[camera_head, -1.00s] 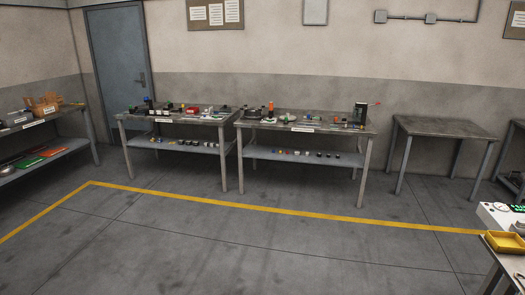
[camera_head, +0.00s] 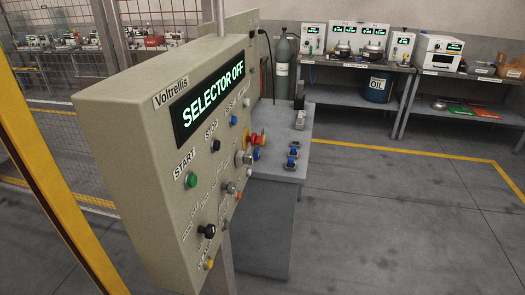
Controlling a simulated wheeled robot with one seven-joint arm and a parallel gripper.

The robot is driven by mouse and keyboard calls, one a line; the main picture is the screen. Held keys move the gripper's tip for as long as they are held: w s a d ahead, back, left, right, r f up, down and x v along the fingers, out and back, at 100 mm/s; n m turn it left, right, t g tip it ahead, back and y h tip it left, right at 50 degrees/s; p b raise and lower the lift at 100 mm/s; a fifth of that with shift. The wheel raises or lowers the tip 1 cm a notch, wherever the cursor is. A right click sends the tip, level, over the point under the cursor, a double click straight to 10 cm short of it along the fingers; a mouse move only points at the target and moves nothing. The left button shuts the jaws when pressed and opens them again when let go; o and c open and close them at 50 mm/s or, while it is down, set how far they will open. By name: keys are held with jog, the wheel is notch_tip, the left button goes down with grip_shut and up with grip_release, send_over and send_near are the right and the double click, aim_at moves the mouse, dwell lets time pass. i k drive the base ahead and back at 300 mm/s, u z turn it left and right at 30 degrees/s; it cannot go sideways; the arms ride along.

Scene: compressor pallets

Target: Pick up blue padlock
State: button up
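Small blue objects with dark parts lie on a grey table just right of the control panel. One blue object (camera_head: 293,152) is a little farther back and another blue object (camera_head: 291,164) is just in front of it. They look like padlocks, but are too small to tell surely. More blue (camera_head: 256,153) shows close to the panel's right edge, beside a red and yellow knob (camera_head: 258,139). My gripper is not in view.
A large beige control panel (camera_head: 150,130) reading "SELECTOR OFF" stands close in front and hides part of the grey table (camera_head: 304,127). A yellow post (camera_head: 45,165) and mesh fence are at left. Benches with instruments and a blue oil drum (camera_head: 377,89) stand behind. Floor at right is clear.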

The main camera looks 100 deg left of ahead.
aim_at(256, 153)
jog(key=u, duration=2.35)
jog(key=i, duration=2.1)
jog(key=u, duration=2.85)
jog(key=i, duration=0.5)
jog(key=u, duration=0.1)
